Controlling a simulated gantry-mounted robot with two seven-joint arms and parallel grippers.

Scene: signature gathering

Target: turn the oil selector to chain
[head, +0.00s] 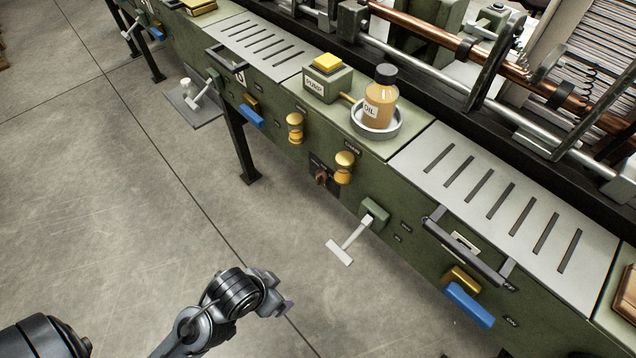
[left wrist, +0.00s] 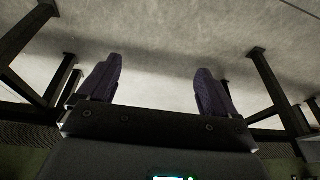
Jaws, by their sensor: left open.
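A small brown knob (head: 320,176) on a dark plate sits on the front of the green machine, and it looks like the oil selector. Its markings are too small to read, so I cannot tell its setting. My left gripper (head: 285,306) is low in front of the machine, below and left of the knob, and apart from it. In the left wrist view the two dark purple fingers (left wrist: 153,82) are spread with nothing between them. The knob does not show in that view. My right gripper is not in view.
An oil bottle (head: 380,96) stands in a round dish (head: 375,132) above, beside a pump box (head: 327,82). The floor in front is clear.

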